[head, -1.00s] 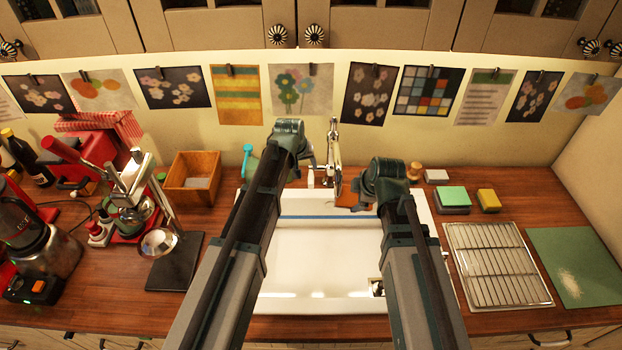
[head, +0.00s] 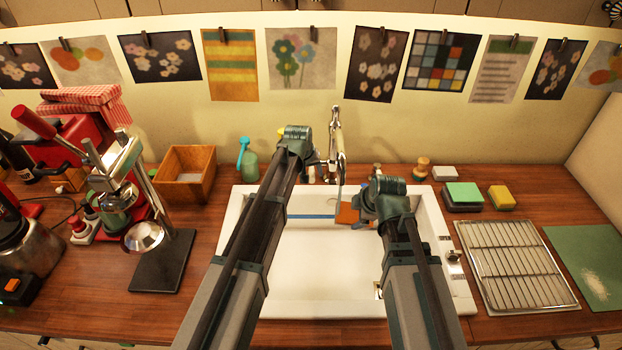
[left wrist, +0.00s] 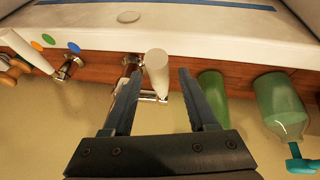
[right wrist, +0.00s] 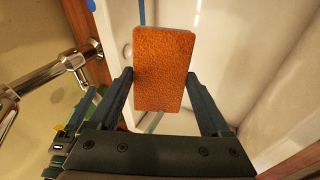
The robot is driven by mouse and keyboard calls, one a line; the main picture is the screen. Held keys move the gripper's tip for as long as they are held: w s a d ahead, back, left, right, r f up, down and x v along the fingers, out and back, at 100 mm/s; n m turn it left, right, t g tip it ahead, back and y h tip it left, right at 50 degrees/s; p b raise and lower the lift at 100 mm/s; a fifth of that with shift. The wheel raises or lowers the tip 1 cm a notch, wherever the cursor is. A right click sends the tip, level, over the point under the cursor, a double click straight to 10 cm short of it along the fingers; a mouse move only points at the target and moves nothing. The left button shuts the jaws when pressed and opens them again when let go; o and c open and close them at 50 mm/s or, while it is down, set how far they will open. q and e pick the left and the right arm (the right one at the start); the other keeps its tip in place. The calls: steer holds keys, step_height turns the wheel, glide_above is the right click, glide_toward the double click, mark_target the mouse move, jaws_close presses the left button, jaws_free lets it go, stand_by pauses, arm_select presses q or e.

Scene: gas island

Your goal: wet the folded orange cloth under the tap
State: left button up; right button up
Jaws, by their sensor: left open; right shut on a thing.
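The folded orange cloth (head: 347,213) is held over the sink, below and close to the tap (head: 337,140). In the right wrist view the cloth (right wrist: 164,70) sits between the fingers of my right gripper (right wrist: 165,100), which is shut on it. The chrome spout (right wrist: 50,75) is left of the cloth there. I cannot tell whether water is running. My left gripper (left wrist: 155,95) is open near the back of the sink. A white tap handle (left wrist: 156,72) shows between its fingers, with no clear contact. In the head view the left fingertips are mostly hidden.
The white sink (head: 315,270) is open below my arms. A teal-topped bottle (head: 247,162) and wooden box (head: 187,173) stand left of the tap. Sponges (head: 463,194) and a wire rack (head: 515,265) lie on the right. A juicer (head: 150,220) stands left.

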arm_select(q)
jaws_close()
stand_by(0.3)
stand_by(1.1)
